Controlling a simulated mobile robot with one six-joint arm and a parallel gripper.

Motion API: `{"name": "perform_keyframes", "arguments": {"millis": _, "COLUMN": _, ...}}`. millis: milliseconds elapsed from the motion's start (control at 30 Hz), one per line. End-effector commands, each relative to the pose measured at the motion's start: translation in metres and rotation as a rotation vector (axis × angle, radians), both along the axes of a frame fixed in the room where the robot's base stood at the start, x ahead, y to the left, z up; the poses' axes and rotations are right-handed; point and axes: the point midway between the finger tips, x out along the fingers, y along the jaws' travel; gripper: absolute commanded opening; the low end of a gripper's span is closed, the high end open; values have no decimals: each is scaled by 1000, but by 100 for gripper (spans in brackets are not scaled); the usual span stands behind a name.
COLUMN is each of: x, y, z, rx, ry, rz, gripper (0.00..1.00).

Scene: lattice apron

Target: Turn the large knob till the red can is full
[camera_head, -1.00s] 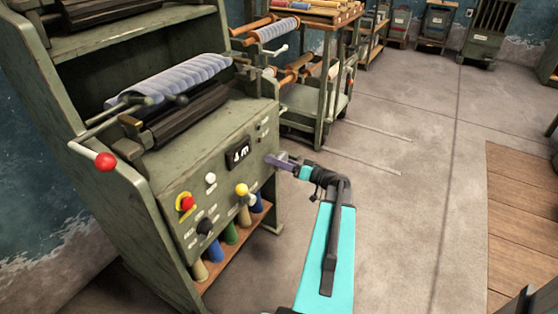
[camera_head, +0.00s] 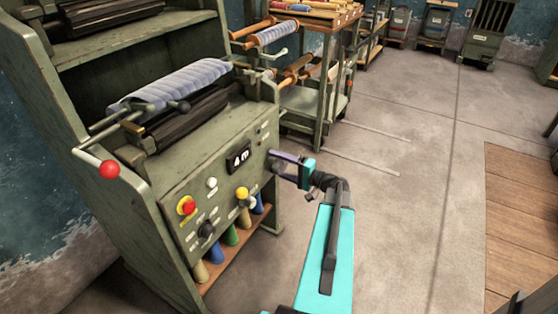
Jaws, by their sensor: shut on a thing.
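My gripper (camera_head: 276,165) is at the right side of the machine's front panel (camera_head: 222,215), just right of the small display (camera_head: 238,157), which reads about "4 m". Its purple jaws are shut on a small dark knob there, mostly hidden by the fingers. Another black knob (camera_head: 207,229) sits low on the panel, apart from my gripper. I cannot tell from its size which is the large knob. I see no clear red can or its fill level.
The panel also has a red button on yellow (camera_head: 187,206), a white knob (camera_head: 211,182) and a yellow ball (camera_head: 242,193). Coloured cones (camera_head: 231,234) stand below. A roll rack (camera_head: 322,75) stands behind; floor (camera_head: 420,190) to the right is clear.

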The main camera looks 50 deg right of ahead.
Motion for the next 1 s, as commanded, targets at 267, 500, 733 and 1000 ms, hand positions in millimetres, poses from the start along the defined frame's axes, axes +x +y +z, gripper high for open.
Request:
{"name": "perform_keyframes", "arguments": {"millis": 267, "x": -1, "y": 0, "z": 1, "rx": 257, "ry": 69, "rz": 1, "gripper": 41}}
{"name": "perform_keyframes", "arguments": {"millis": 500, "x": -1, "y": 0, "z": 2, "rx": 479, "ry": 123, "rz": 2, "gripper": 41}}
{"name": "perform_keyframes", "arguments": {"millis": 733, "x": -1, "y": 0, "z": 3, "rx": 682, "ry": 172, "rz": 2, "gripper": 41}}
{"name": "perform_keyframes", "arguments": {"millis": 1000, "x": 0, "y": 1, "z": 2, "rx": 855, "ry": 214, "rz": 2, "gripper": 41}}
